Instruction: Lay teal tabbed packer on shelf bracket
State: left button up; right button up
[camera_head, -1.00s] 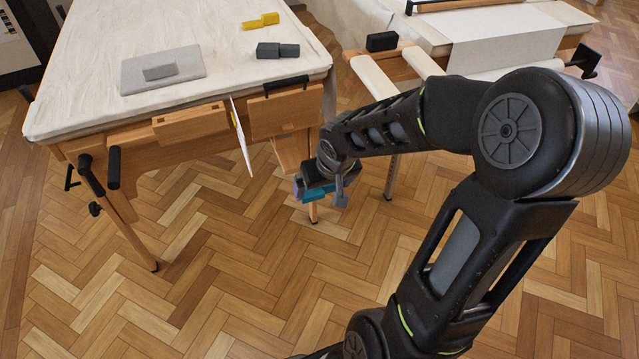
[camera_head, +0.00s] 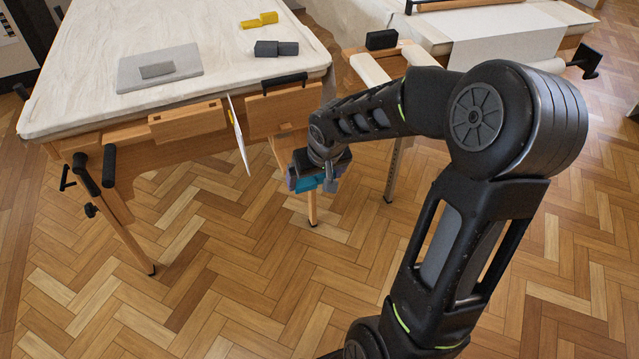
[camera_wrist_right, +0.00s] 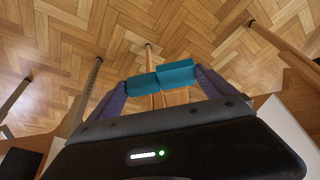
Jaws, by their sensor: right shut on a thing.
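The teal tabbed packer (camera_head: 309,183) is in my right gripper (camera_head: 316,182), low in front of the table and clear of it. In the right wrist view the packer (camera_wrist_right: 175,76) is a stepped teal piece lying across between the purple-grey fingers, which are shut on its ends. A flat grey plate (camera_head: 190,72) with a darker raised pad lies on the cloth-covered table; it may be the shelf bracket, but I cannot tell for certain. It is up and left of my right gripper. My left gripper is out of view.
A dark grey stepped block (camera_head: 276,48) and a yellow one (camera_head: 259,20) lie on the table (camera_head: 85,50). A thin white panel (camera_head: 238,135) hangs at its front edge, near my right gripper. A second bench (camera_head: 372,72) stands to the right.

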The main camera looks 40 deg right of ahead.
jog(key=w+d, duration=0.1)
jog(key=w, duration=0.2)
jog(key=w+d+f, duration=0.1)
jog(key=w, duration=0.3)
jog(key=w+d+f, duration=0.1)
jog(key=w, duration=0.2)
jog(key=shift+w+d+f, duration=0.1)
jog(key=shift+w+d, duration=0.2)
jog(key=shift+d, duration=0.05)
jog(key=shift+w+f, duration=0.1)
jog(key=shift+w, duration=0.05)
jog(key=shift+f, duration=0.3)
jog(key=o, duration=1.3)
jog(key=shift+c, duration=0.2)
jog(key=shift+r, duration=0.15)
